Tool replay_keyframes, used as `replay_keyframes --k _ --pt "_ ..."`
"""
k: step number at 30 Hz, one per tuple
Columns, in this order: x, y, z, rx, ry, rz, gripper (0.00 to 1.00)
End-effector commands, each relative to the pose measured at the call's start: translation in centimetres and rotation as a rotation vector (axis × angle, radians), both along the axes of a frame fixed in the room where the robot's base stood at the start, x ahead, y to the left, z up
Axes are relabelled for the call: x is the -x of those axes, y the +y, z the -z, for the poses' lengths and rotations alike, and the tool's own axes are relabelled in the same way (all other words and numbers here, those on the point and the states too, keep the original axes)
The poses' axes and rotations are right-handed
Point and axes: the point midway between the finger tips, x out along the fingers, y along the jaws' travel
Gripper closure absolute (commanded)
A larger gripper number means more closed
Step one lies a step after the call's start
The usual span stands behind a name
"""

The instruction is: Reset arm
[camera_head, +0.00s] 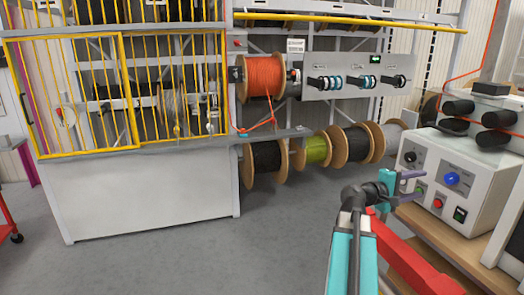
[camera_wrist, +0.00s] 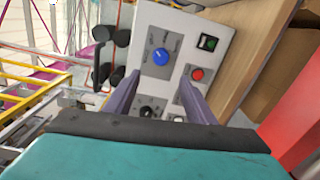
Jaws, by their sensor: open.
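My gripper (camera_head: 414,186) is open, with its two dark purple fingers apart and nothing between them. It is in front of a white control box (camera_head: 462,160) at the right. In the wrist view, my gripper (camera_wrist: 157,92) has the box panel (camera_wrist: 178,35) beyond and between its fingers. The panel has a blue knob (camera_wrist: 161,57), a red button (camera_wrist: 197,74), a green switch (camera_wrist: 208,42) and a black knob (camera_wrist: 147,112). The fingertips are close to the panel; I cannot tell whether they touch it. My arm reaches up from the bottom right, bent at the wrist.
The control box stands on a wooden bench (camera_head: 432,238). An orange cable reel (camera_head: 264,77) hangs on a rack at the centre, with several more reels below. A yellow-barred cage (camera_head: 75,155) stands at the left. Grey floor (camera_head: 200,262) is clear in the middle.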

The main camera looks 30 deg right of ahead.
Motion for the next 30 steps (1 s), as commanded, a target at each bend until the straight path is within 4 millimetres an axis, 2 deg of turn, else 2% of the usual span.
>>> replay_keyframes --k 5,8,11,15,21,30 --pt "-1.7 0.7 0.1 -0.003 0.003 -0.025 0.5" --pt "-3.8 1.7 1.3 -0.017 0.015 -0.058 0.5" --pt "-6.8 3.2 3.4 -0.041 0.038 -0.102 0.5" --pt "-11.1 5.8 7.3 -0.083 0.082 -0.17 0.5" --pt "-15.9 10.1 13.6 -0.161 0.127 -0.26 0.5" --pt "-20.5 17.7 23.8 -0.316 0.172 -0.367 0.5"
